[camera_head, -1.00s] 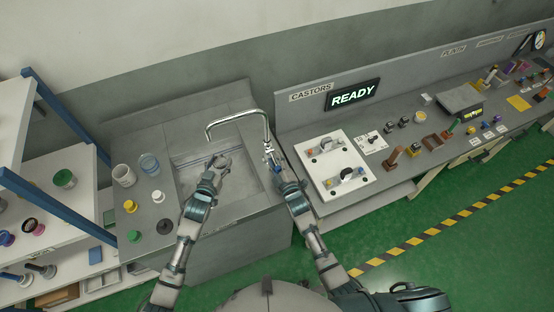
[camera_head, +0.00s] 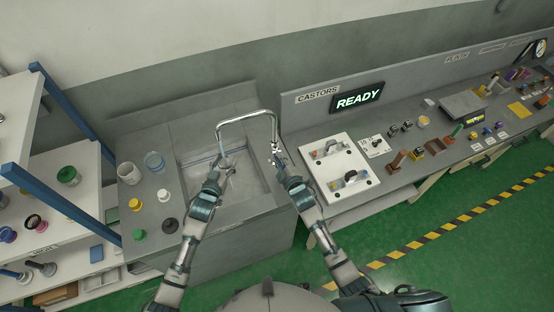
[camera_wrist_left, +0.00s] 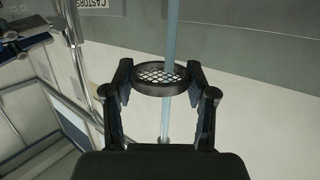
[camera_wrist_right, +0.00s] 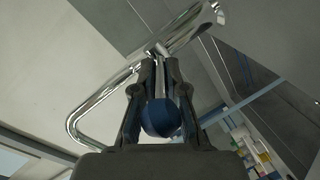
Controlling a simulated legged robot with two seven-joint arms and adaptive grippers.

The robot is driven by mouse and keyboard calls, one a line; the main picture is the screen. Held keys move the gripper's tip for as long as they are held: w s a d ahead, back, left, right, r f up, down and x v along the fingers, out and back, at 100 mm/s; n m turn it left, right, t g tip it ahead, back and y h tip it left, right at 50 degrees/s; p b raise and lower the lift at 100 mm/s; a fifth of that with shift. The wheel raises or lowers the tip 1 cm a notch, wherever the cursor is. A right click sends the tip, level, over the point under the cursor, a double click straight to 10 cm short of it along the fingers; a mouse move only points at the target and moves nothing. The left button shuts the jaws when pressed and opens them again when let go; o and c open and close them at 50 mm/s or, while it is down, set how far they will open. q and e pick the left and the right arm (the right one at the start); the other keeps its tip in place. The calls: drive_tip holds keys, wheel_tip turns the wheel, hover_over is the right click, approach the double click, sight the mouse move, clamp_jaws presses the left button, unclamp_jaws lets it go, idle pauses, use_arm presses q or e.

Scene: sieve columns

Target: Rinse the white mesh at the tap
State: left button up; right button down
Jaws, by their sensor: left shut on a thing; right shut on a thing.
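The white mesh (camera_wrist_left: 153,76) sits in a dark round ring. My left gripper (camera_head: 224,166) is shut on this ring and holds it below the tap's spout, above the sink basin. In the left wrist view a pale blue stream of water (camera_wrist_left: 173,30) comes down onto the mesh and shows again below it. The chrome tap (camera_head: 246,115) arches over the sink; it also shows in the right wrist view (camera_wrist_right: 90,105). My right gripper (camera_head: 279,168) is shut on the blue knob (camera_wrist_right: 161,117) at the tap's base. The mesh is too small to make out in the head view.
The sink basin (camera_head: 236,190) has a grey rim. Left of it stand a white cup (camera_head: 129,173), a clear beaker (camera_head: 154,161) and small yellow, green and black pieces.

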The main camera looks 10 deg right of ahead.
drive_tip(key=shift+d+f, duration=0.35)
drive_tip(key=shift+f, duration=0.25)
drive_tip(key=c, duration=1.4)
unclamp_jaws()
drive_tip(key=shift+s, duration=0.1)
drive_tip(key=shift+o, duration=1)
drive_tip(key=shift+d, duration=0.15)
drive_tip(key=shift+d+r, duration=0.1)
drive_tip(key=shift+r, duration=0.15)
